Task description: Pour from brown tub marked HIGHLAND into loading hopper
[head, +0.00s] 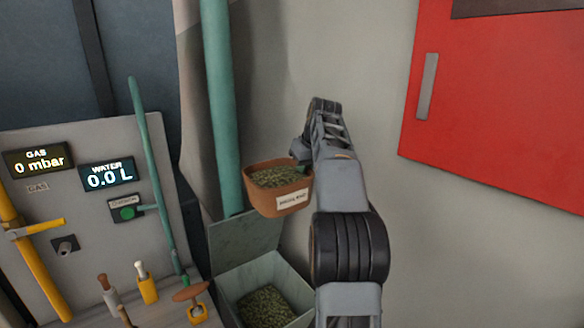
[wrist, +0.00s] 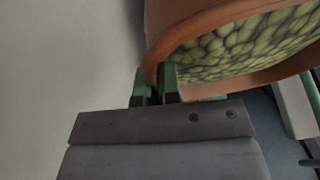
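The brown tub (head: 272,198) with a pale label on its front is full of green pellet-like grains.
A grey panel (head: 75,210) with gas and water displays, levers and a yellow pipe (head: 40,275) stands at the left. A green vertical pipe (head: 222,100) runs behind the tub. A red cabinet (head: 500,100) hangs on the right wall. The wall between is bare.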

